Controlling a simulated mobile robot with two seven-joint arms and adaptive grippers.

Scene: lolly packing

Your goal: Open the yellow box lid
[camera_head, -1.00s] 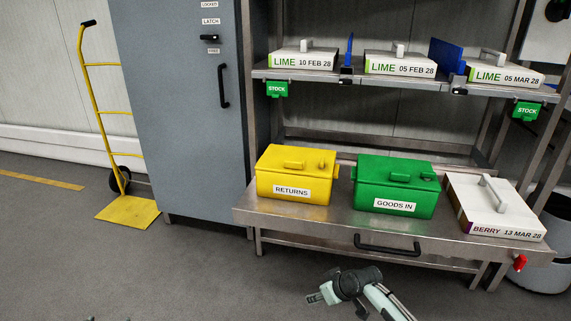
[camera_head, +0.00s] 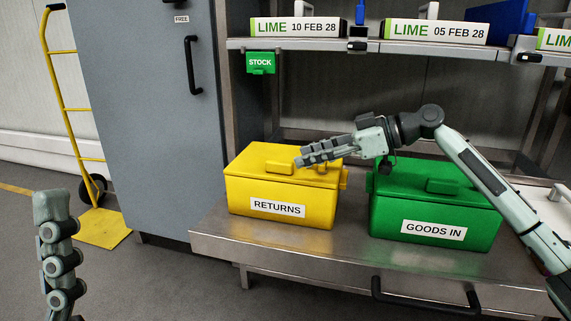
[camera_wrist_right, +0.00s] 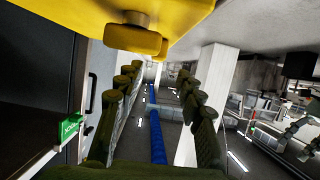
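The yellow box (camera_head: 237,189) with the RETURNS label stands on the steel bench in the head view. Its lid (camera_head: 258,154) is shut, with a raised handle (camera_head: 272,167) on top. My right gripper (camera_head: 302,157) is over the right part of the lid, fingers pointing left towards the handle. In the right wrist view my right gripper (camera_wrist_right: 157,80) has its two fingers apart with nothing between them. Part of the yellow box (camera_wrist_right: 60,25) shows at the top there, with a yellow knob-like part (camera_wrist_right: 135,38). My left gripper (camera_head: 55,205) is low at the left, seen edge-on, away from the box.
A green GOODS IN box (camera_head: 385,220) stands right of the yellow box, under my right arm. A shelf (camera_head: 300,46) with LIME boxes is above. A grey cabinet (camera_head: 140,110) stands left. The bench (camera_head: 215,235) has free room in front of the yellow box.

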